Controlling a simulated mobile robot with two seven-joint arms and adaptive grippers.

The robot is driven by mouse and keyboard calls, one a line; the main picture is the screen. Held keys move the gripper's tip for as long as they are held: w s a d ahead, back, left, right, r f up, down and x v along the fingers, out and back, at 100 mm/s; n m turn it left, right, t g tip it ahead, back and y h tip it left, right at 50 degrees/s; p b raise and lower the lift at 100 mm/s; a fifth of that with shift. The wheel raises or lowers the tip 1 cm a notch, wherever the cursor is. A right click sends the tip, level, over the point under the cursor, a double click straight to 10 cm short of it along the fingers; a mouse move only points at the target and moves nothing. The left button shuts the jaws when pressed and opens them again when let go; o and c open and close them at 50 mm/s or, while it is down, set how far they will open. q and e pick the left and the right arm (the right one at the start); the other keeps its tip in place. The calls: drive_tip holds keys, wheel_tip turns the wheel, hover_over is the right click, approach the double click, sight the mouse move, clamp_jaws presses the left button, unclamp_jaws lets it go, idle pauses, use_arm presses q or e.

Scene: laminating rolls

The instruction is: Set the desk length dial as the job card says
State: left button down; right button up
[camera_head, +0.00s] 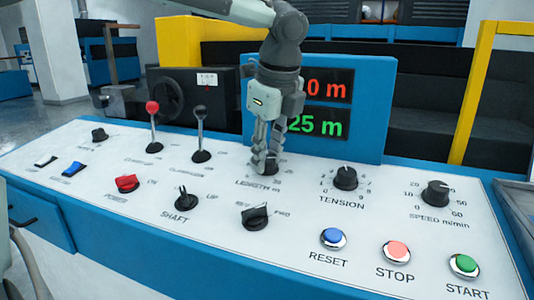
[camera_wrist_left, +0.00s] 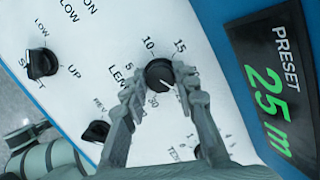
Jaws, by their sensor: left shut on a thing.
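The length dial (camera_wrist_left: 159,74) is a round black knob on the white desk, with figures such as 5, 10 and 15 around it. My left gripper (camera_head: 265,165) comes down over it from above and hides most of it in the head view. In the wrist view, the left gripper's two fingers (camera_wrist_left: 157,88) are shut on the dial's sides. A white pointer mark shows on the knob, but the figure it faces is hidden. The green preset display (camera_wrist_left: 268,95) reads 25 m. A small white card (camera_head: 207,79) has print too small to read. My right gripper is not in view.
The tension dial (camera_head: 345,178) and speed dial (camera_head: 435,194) stand to the right. Two levers, red-topped (camera_head: 152,108) and black-topped (camera_head: 199,115), stand to the left. Reset (camera_head: 333,237), stop (camera_head: 397,251) and start (camera_head: 464,264) buttons line the front. The red display is partly hidden by my arm.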

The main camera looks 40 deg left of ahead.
use_arm(q)
drive_tip(key=n+g, duration=0.1)
drive_tip(key=n, duration=0.3)
drive_tip(key=shift+n, duration=0.3)
drive_tip(key=n+g, duration=0.1)
drive_tip(key=n, duration=0.4)
drive_tip(key=shift+w+h, duration=0.1)
drive_tip(key=shift+h, duration=0.3)
drive_tip(key=n+h, duration=0.1)
drive_tip(key=n, duration=0.4)
drive_tip(key=shift+n+g, duration=0.3)
drive_tip(key=shift+n, duration=0.1)
drive_tip(key=n+h, duration=0.1)
drive_tip(key=n, duration=0.3)
drive_tip(key=shift+a, duration=0.1)
drive_tip(key=n+h, duration=0.1)
drive_tip(key=n, duration=0.9)
drive_tip(key=shift+a+t+h, duration=0.1)
drive_tip(key=shift+t+h, duration=0.3)
drive_tip(key=n+t, duration=0.1)
drive_tip(key=n, duration=0.4)
drive_tip(key=shift+r+n, duration=0.1)
drive_tip(key=shift+n, duration=0.2)
drive_tip(key=shift+n+t, duration=0.6)
drive_tip(key=shift+n, duration=1.5)
